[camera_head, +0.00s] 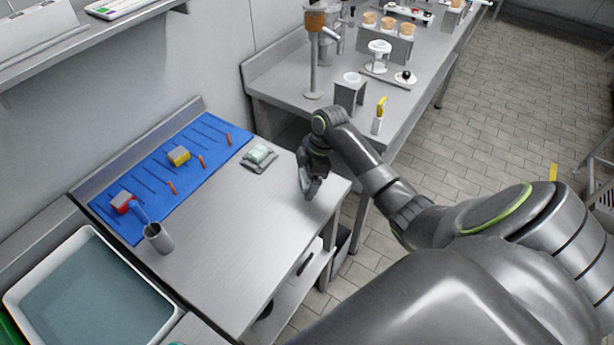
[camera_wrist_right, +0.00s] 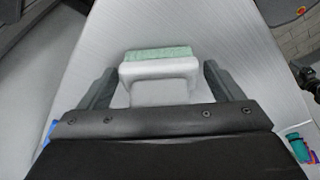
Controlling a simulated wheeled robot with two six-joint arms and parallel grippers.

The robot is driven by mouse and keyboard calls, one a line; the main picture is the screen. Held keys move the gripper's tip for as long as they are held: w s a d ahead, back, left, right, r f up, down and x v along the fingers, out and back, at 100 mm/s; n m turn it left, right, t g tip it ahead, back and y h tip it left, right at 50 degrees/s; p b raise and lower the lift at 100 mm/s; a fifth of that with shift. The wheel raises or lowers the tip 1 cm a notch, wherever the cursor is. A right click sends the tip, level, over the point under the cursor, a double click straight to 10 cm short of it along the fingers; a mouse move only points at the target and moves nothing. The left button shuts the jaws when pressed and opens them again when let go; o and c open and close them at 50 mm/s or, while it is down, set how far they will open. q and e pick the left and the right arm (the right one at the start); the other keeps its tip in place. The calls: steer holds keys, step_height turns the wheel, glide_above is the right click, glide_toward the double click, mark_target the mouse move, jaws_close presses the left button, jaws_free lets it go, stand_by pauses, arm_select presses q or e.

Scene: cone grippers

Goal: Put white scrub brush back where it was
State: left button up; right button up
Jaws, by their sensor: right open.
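The white scrub brush (camera_wrist_right: 160,86) shows in the right wrist view, with a white handle part and a pale green strip (camera_wrist_right: 158,54). It lies between the two fingers of my right gripper (camera_wrist_right: 156,88), with gaps on both sides. The right gripper is open and points down over the steel table in the head view (camera_head: 309,190). I cannot make out the brush under it there. A blue mat (camera_head: 205,160) with dark lines and orange marks lies along the wall. My left gripper is not in view.
A small dish with a pale green block (camera_head: 259,155) stands between mat and gripper. A yellow block (camera_head: 178,156) and a red tool (camera_head: 122,202) lie on the mat. A grey cup (camera_head: 158,238) stands near a white-rimmed basin (camera_head: 135,330). The front tabletop is clear.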

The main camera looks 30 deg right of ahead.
steer(key=b+v, duration=0.2)
steer(key=v, duration=1)
steer(key=shift+r, duration=0.1)
